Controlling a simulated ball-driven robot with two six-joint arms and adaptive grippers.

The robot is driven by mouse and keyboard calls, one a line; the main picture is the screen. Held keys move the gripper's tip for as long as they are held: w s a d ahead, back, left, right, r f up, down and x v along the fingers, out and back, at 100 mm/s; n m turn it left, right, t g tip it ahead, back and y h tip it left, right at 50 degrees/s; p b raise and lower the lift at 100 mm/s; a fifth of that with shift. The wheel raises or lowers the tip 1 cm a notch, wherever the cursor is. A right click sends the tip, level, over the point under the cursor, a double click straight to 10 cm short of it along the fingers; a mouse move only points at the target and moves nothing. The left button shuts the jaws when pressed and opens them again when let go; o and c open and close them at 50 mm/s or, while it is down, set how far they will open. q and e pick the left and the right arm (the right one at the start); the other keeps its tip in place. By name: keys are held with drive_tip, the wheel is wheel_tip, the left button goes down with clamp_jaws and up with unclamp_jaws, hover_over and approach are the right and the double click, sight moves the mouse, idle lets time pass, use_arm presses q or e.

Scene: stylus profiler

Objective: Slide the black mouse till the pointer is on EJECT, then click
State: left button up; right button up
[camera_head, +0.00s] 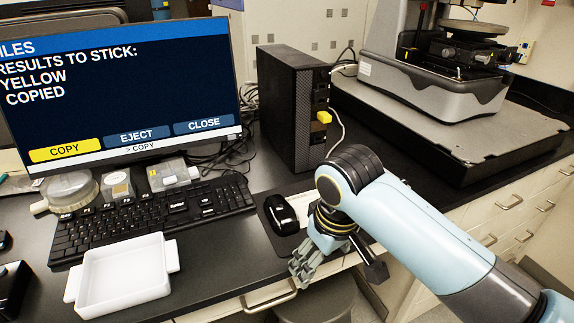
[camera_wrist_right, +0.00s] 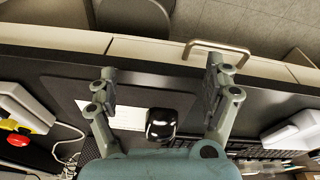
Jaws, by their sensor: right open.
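The black mouse (camera_head: 281,213) lies on a dark mouse pad (camera_head: 266,196) right of the keyboard. It also shows in the right wrist view (camera_wrist_right: 161,124), between and below the finger lines. My right gripper (camera_head: 301,266) is open and empty, near the table's front edge, just in front of and right of the mouse, not touching it. In the right wrist view its two fingers (camera_wrist_right: 162,80) are spread apart. The monitor (camera_head: 120,85) shows COPY (camera_head: 65,150) highlighted yellow, with EJECT (camera_head: 137,135) and CLOSE (camera_head: 204,125) in blue. The lower bar reads "> COPY". My left gripper is not in view.
A black keyboard (camera_head: 150,215) lies left of the mouse, with a white tray (camera_head: 122,275) in front. A computer tower (camera_head: 290,105) with a yellow stick (camera_head: 324,117) stands behind. A white paper (camera_head: 300,208) lies beside the mouse. The profiler (camera_head: 435,80) stands at right.

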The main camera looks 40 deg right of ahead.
sight(286, 212)
drive_tip(key=shift+m+g, duration=0.4)
drive_tip(key=shift+m, duration=0.2)
drive_tip(key=w+r, duration=0.1)
drive_tip(key=w, duration=0.1)
drive_tip(key=w+r, duration=0.2)
drive_tip(key=w, duration=0.1)
drive_tip(key=w+r, duration=0.2)
drive_tip(key=w, duration=0.1)
drive_tip(key=shift+w+d+p, duration=0.15)
drive_tip(key=shift+d+p, duration=0.15)
drive_tip(key=shift+d, duration=0.05)
drive_tip(key=shift+m+g+y, duration=0.3)
drive_tip(key=shift+m+g, duration=0.2)
drive_tip(key=w+r, duration=0.5)
drive_tip(key=shift+w+d, duration=0.15)
drive_tip(key=shift+d, duration=0.1)
wheel_tip(286, 212, down, 11)
drive_tip(key=shift+r+p, duration=0.1)
drive_tip(key=shift+p, duration=0.35)
drive_tip(key=shift+c, duration=0.2)
drive_tip(key=c, duration=1.6)
drive_tip(key=shift+d, duration=0.15)
drive_tip(key=shift+c, duration=0.2)
